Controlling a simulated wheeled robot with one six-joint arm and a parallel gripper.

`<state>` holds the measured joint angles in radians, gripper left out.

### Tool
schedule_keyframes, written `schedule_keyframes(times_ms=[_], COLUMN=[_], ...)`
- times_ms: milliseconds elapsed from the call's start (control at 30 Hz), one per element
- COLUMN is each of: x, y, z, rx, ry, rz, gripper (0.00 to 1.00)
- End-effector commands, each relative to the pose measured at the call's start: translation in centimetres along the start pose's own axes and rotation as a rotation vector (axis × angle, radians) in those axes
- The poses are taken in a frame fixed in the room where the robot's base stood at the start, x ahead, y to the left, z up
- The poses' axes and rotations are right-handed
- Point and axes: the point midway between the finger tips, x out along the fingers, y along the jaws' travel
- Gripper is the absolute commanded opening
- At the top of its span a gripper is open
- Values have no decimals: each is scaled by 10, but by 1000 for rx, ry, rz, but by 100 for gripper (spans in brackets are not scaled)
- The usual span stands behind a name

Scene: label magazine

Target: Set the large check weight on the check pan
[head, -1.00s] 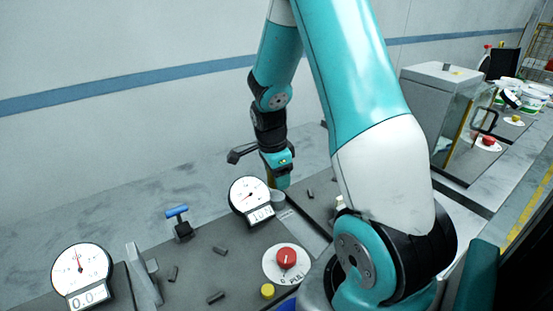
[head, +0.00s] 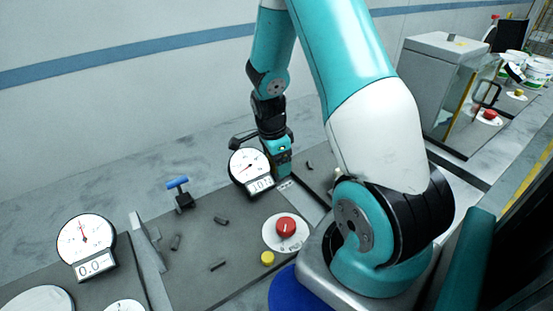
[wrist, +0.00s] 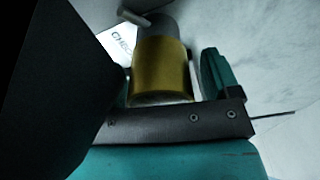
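The large check weight, a cylinder with a yellow band and a grey far part, shows in the wrist view (wrist: 160,68). It is between the jaws of my gripper (wrist: 163,80), which appear shut on it. In the head view my gripper (head: 284,168) points down just behind the right dial gauge (head: 249,165). That gauge hides the weight there. A white label (wrist: 122,45) starting "CHEC" lies beside the weight in the wrist view. I cannot make out the check pan under the weight, or whether the weight touches it.
A red button (head: 286,226), a yellow knob (head: 267,258) and a blue-handled clamp (head: 178,184) are on the grey bench. Several small dark pieces lie loose there. A left gauge (head: 85,238) reads about zero, near a white disc (head: 38,301). A glass-sided cabinet (head: 436,80) stands at right.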

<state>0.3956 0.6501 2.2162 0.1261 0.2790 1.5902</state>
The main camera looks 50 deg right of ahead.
Motion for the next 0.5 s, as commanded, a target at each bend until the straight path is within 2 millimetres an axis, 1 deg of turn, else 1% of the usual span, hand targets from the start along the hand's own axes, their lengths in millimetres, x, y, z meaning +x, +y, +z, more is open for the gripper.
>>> schedule_keyframes(times_ms=[200, 333, 433, 500], x=[-1, -8, -23, -38], y=[0, -1, -1, -2], z=[0, 0, 0, 0], rx=[0, 0, 0, 1], ry=[0, 0, 0, 0], rz=[0, -2, -5, -8], gripper=[82, 82, 82, 82])
